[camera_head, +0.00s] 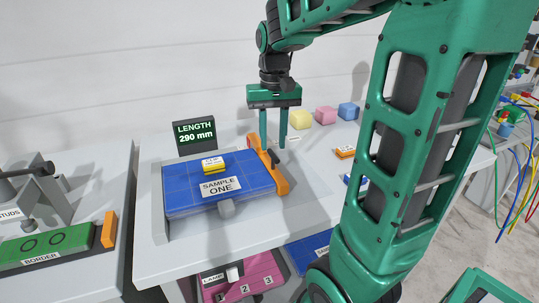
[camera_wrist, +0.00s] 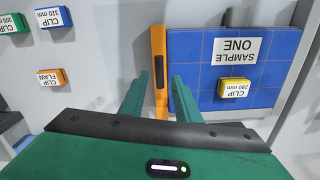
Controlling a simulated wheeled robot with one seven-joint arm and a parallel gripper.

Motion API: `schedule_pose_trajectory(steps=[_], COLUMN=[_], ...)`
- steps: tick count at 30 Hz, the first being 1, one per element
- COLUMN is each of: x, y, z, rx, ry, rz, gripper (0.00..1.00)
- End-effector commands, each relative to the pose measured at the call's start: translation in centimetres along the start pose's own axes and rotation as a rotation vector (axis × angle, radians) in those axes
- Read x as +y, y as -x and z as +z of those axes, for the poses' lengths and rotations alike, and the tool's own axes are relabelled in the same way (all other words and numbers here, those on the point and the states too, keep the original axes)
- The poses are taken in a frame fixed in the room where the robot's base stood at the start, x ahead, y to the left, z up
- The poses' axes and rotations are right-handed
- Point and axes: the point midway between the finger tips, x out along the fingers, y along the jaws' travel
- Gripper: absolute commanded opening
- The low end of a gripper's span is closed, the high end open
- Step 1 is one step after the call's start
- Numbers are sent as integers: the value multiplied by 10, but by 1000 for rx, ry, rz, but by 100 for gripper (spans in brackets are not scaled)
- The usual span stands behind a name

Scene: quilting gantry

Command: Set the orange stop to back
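The orange stop (camera_head: 282,181) is a long bar with a dark handle, along the right edge of the blue quilted mat (camera_head: 178,195). A label on the mat reads SAMPLE ONE. In the wrist view the stop (camera_wrist: 158,45) runs upright between the fingers, with the dark handle (camera_wrist: 159,73) between their tips. My gripper (camera_head: 272,147) points down over the stop's far part. Its fingers are open, with a gap between them (camera_wrist: 161,76), one on each side of the stop. I cannot tell whether either finger touches it.
A display (camera_head: 194,132) behind the mat reads LENGTH 290 mm. A yellow 290 mm clip (camera_head: 213,165) lies on the mat, and a grey knob (camera_head: 227,207) is at its front. An orange clip (camera_head: 345,152) lies right.

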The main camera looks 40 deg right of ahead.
Motion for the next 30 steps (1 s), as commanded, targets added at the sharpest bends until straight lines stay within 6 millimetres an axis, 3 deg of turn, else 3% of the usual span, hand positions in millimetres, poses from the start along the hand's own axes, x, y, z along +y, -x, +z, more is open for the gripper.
schedule_pose_trajectory(steps=[3, 9, 21, 22, 25, 26, 30], x=[0, 0, 1, 1, 1, 1, 0], y=[-21, -43, -51, -51, -51, -51, -51], z=[0, 0, 0, 0, 0, 0, 0], rx=[-3, -1, 1, 1, 1, 1, 1], ry=[-1, -2, -2, -2, -2, -2, -1], rz=[1, 1, 0, 0, 0, 0, 0], gripper=[30, 30, 30, 27, 3, 0, 0])
